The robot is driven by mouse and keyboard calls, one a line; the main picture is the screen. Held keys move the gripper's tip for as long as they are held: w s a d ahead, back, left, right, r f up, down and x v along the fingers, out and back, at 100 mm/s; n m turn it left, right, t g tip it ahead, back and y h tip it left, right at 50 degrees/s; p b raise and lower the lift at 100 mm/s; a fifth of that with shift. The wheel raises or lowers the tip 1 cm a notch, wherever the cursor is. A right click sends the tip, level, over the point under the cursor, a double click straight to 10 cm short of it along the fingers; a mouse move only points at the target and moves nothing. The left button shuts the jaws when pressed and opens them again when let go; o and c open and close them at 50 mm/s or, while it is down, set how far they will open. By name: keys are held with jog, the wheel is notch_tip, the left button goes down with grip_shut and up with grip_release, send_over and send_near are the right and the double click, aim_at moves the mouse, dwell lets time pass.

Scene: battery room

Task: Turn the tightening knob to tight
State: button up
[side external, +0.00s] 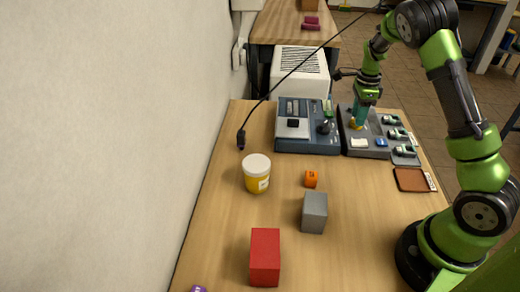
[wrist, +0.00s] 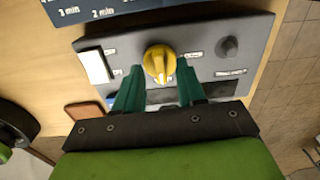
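The yellow tightening knob (wrist: 159,61) stands on a grey panel (wrist: 252,38), with small white labels on both sides of it. Its pointer ridge runs roughly up and down in the wrist view; I cannot read the labels. My gripper (wrist: 159,74) is open, with one teal fingertip on each side of the knob's lower part. A gap seems to show between the fingers and the knob; contact cannot be told. In the side view my gripper (side external: 360,115) points down at the panel (side external: 379,153), and the knob (side external: 355,125) shows just below it.
A white switch (wrist: 94,66) and a dark round knob (wrist: 228,47) flank the yellow knob. A blue-grey device (side external: 290,146) stands left of the panel.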

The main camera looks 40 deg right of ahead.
notch_tip(320, 180, up, 16)
dwell(0.4)
jog(key=shift+r, duration=0.1)
jog(key=s+a+n+t, duration=0.2)
jog(key=s+a+n, duration=0.3)
jog(key=a+n, duration=0.2)
jog(key=s+a+r+n+t+y, duration=0.1)
jog(key=s+a+n+t, duration=0.1)
jog(key=s+a+n, duration=0.3)
jog(key=s+a+r+n+t+y, duration=0.1)
jog(key=s+a+n+t, duration=0.2)
jog(key=a+n, duration=0.7)
jog(key=s+a, duration=0.2)
jog(key=a, duration=0.1)
jog(key=shift+a+r+n, duration=0.25)
jog(key=shift+a+n, duration=0.05)
